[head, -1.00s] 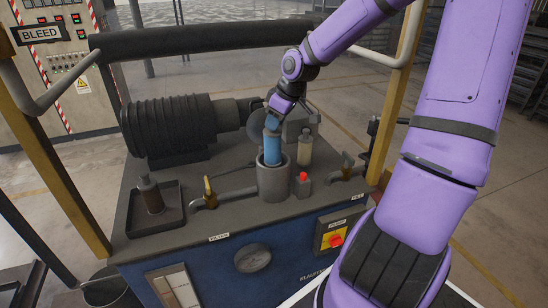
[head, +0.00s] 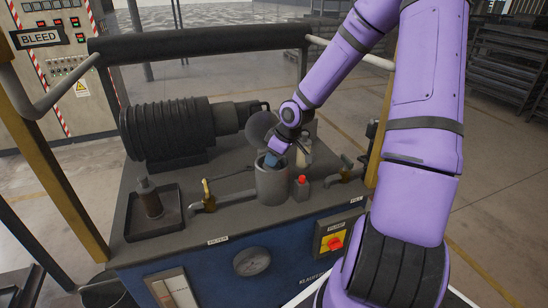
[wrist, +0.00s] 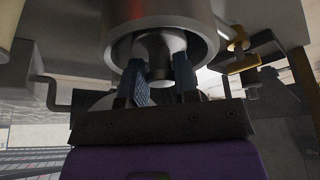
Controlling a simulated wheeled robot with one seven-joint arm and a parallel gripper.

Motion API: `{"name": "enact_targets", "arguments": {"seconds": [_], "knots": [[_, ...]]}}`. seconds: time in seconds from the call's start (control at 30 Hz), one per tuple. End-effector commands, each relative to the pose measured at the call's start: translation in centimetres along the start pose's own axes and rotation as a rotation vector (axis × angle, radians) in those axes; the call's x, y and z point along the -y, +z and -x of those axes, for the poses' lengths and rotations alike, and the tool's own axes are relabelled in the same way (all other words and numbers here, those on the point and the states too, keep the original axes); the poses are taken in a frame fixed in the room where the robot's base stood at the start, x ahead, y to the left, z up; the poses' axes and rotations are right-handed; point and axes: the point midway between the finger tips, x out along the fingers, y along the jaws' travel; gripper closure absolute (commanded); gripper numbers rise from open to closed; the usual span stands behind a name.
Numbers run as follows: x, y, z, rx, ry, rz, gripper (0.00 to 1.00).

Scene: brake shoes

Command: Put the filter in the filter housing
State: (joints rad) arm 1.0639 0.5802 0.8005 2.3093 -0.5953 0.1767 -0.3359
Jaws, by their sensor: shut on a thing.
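The filter housing (head: 271,183) is an open grey cylinder standing upright on the machine's top. My gripper (head: 276,157) is right at its mouth, coming in from the upper right. In the wrist view the housing's rim (wrist: 211,45) surrounds the filter's grey top end (wrist: 160,45). The gripper's two blue fingers (wrist: 160,82) are shut on this end. The filter sits inside the housing, with most of its body hidden by the wall. I cannot tell whether it touches the bottom.
A dark tray (head: 176,222) holding an upright dark cylinder (head: 149,198) stands at the left. A brass-handled valve (head: 207,192) is left of the housing. A black motor (head: 167,130) is behind.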

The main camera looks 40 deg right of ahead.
Motion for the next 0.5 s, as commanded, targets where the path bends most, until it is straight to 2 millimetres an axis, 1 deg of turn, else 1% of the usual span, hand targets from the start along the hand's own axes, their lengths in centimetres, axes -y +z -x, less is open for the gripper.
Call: {"name": "enact_targets", "arguments": {"seconds": [0.37, 0.4, 0.47, 0.5], "knots": [[0.02, 0.09, -0.30, 0.000, 0.000, 0.000, 1.00], [0.01, 0.11, -0.29, 0.000, 0.000, 0.000, 0.65], [0.00, 0.11, -0.28, 0.000, 0.000, 0.000, 0.51], [0.00, 0.11, -0.28, 0.000, 0.000, 0.000, 0.46]]}}
